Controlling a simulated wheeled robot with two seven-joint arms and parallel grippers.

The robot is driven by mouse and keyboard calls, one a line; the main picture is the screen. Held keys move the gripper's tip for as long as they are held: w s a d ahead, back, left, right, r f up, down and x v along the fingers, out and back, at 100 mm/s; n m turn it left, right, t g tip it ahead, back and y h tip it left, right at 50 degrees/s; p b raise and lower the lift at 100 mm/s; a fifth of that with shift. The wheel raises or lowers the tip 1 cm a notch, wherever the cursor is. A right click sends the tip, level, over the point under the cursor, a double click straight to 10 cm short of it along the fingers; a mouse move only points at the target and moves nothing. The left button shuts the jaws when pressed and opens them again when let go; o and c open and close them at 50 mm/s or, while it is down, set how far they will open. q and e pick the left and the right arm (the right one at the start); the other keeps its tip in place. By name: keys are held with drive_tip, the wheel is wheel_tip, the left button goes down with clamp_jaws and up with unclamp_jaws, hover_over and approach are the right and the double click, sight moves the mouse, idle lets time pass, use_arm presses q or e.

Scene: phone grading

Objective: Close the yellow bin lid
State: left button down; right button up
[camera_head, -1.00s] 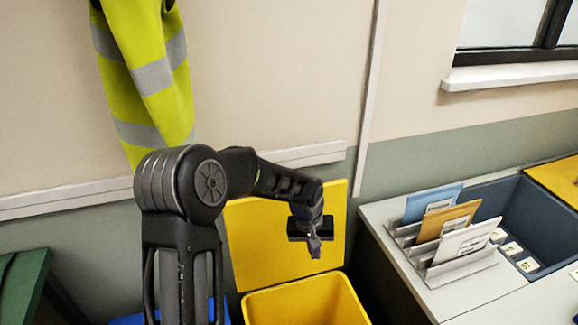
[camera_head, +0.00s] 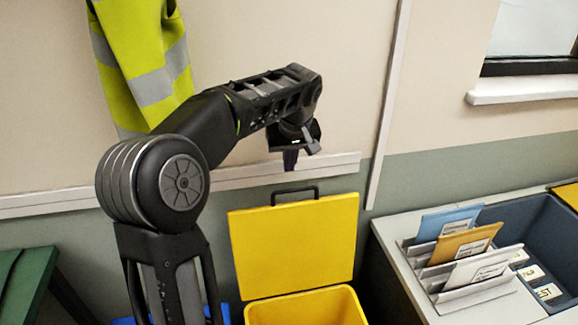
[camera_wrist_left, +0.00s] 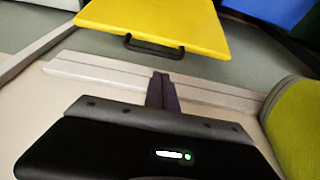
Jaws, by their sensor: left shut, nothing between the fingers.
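The yellow bin (camera_head: 308,308) stands on the floor in the head view, its opening visible at the bottom edge. Its yellow lid (camera_head: 295,245) stands open, raised at the back of the bin, with a black handle (camera_head: 294,193) on its top edge. The lid (camera_wrist_left: 165,22) and handle (camera_wrist_left: 155,46) also show in the left wrist view. My left gripper (camera_head: 290,162) is above the handle, in front of the wall, pointing down. Its fingers (camera_wrist_left: 162,92) are shut and empty, apart from the handle. My right gripper is not in view.
A grey counter (camera_head: 400,262) with upright envelopes (camera_head: 462,240) in a rack and a dark blue tray (camera_head: 540,225) stands to the right. A hi-vis jacket (camera_head: 150,60) hangs on the wall at left. A green surface (camera_head: 22,280) is at lower left.

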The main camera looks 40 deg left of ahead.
use_arm(q)
drive_tip(key=p+x, duration=0.1)
drive_tip(key=x, duration=0.7)
drive_tip(key=shift+f, duration=0.4)
